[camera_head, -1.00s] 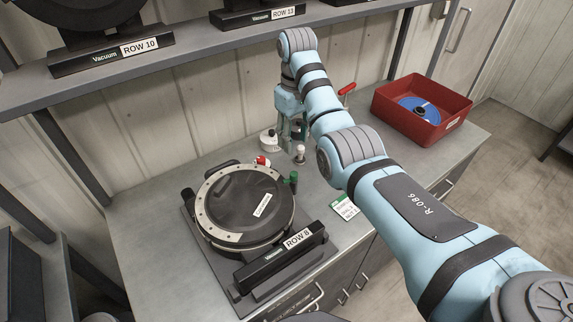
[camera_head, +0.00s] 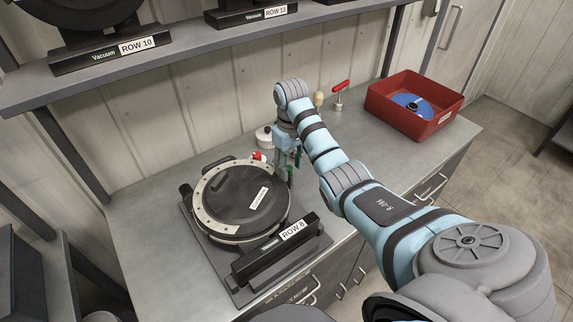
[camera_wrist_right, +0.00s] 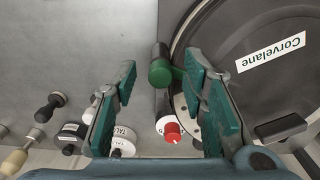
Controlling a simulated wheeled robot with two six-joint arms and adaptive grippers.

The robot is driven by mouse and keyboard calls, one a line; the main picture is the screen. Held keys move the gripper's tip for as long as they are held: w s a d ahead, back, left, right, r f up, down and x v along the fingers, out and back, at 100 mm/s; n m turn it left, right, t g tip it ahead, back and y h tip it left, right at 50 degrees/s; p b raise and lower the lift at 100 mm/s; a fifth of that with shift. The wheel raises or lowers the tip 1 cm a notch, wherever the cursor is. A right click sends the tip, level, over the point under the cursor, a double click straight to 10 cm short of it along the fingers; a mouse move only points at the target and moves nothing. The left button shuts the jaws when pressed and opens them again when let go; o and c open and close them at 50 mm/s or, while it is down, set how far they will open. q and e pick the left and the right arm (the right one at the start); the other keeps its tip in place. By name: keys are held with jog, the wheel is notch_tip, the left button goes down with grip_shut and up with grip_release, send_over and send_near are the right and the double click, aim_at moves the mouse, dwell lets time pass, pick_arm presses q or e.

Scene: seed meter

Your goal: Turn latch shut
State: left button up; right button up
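The seed meter (camera_head: 240,200) is a round black housing with a pale rim, lying on a grey base marked "ROW 8". In the right wrist view its black lid (camera_wrist_right: 275,60) fills the right side. The latch (camera_wrist_right: 162,73) has a green knob and arm at the lid's edge. My right gripper (camera_wrist_right: 161,75) is open, with the latch knob between its teal fingertips; contact with either finger cannot be told. In the head view the right gripper (camera_head: 287,165) points down at the meter's right edge and mostly hides the latch. My left gripper is not in view.
A red-capped white part (camera_wrist_right: 168,125) sits close by the fingers. Small bottles (camera_wrist_right: 120,142) and knobbed tools (camera_wrist_right: 50,107) stand beside the meter. A red bin (camera_head: 415,108) with a blue disc stands at the back right. A shelf (camera_head: 200,50) overhangs the bench.

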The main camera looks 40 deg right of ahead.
jog(key=shift+w, duration=0.15)
grip_shut()
jog(key=shift+n, duration=0.8)
jog(key=shift+o, duration=0.6)
grip_release()
